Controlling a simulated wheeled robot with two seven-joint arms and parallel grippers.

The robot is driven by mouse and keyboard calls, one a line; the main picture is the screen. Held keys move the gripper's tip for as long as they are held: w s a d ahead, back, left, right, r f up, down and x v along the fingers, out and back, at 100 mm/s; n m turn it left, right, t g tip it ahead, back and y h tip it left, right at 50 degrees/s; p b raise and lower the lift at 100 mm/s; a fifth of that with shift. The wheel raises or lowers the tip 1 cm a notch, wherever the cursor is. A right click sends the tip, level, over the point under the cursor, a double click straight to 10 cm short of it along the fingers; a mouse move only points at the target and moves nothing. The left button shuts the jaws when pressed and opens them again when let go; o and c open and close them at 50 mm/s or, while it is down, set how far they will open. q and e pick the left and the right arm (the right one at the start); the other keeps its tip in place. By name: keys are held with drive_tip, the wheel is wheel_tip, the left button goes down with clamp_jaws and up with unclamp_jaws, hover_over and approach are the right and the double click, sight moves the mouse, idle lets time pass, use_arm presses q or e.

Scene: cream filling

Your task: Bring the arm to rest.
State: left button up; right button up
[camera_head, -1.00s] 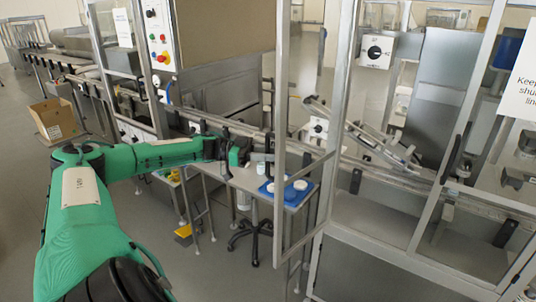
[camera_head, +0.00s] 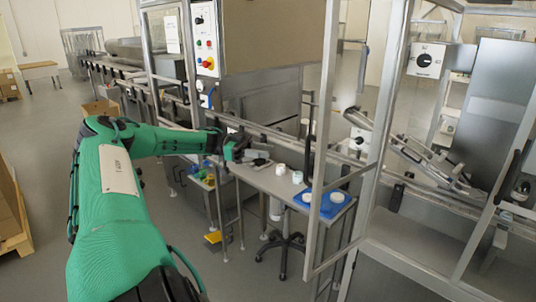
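My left arm (camera_head: 117,170), green, comes in from the left and reaches out over the near side of a grey worktable. My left gripper (camera_head: 250,157) is at the table's left end; its fingers are small and dark against the machine, so I cannot tell whether they are open or shut, or whether they hold anything. My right gripper is not in view.
The worktable (camera_head: 262,180) carries white containers (camera_head: 281,169) and a blue tray (camera_head: 325,210) with white round pieces. A metal-framed machine door (camera_head: 321,140) stands right of it. A stool (camera_head: 283,242) is below. Grey floor (camera_head: 45,125) is open at far left.

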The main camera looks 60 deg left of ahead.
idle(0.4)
use_arm(q)
drive_tip(key=w+f+n+t+y, duration=0.2)
drive_tip(key=w+f+y, duration=0.1)
drive_tip(key=f, duration=1.1)
drive_tip(key=w+f+n+t+y, duration=0.2)
drive_tip(key=w+f+y, duration=0.15)
drive_tip(key=f, duration=1.15)
drive_tip(key=s+d+f+n+g+y, duration=0.1)
drive_tip(key=s+d+f+y, duration=0.3)
drive_tip(key=f, duration=0.8)
drive_tip(key=s+d+f+n+g+y, duration=0.15)
drive_tip(key=s+d+f, duration=0.3)
drive_tip(key=f, duration=0.75)
drive_tip(key=s+d+f+n+g+y, duration=0.2)
drive_tip(key=s+d+f, duration=0.3)
drive_tip(key=f, duration=0.7)
drive_tip(key=s+d+f+g+y, duration=0.1)
drive_tip(key=s+d+f+g, duration=0.2)
drive_tip(key=s+d+f, duration=0.75)
drive_tip(key=s+d+f+g, duration=0.3)
drive_tip(key=s+d+f, duration=0.1)
drive_tip(key=s+d, duration=0.5)
drive_tip(key=s+d+f+g, duration=0.3)
drive_tip(key=s+d+f, duration=0.2)
drive_tip(key=s+d, duration=0.4)
drive_tip(key=s, duration=0.4)
drive_tip(key=shift+s+d+m+h, duration=0.15)
drive_tip(key=shift+d+m+h, duration=0.2)
drive_tip(key=shift+d+h, duration=0.05)
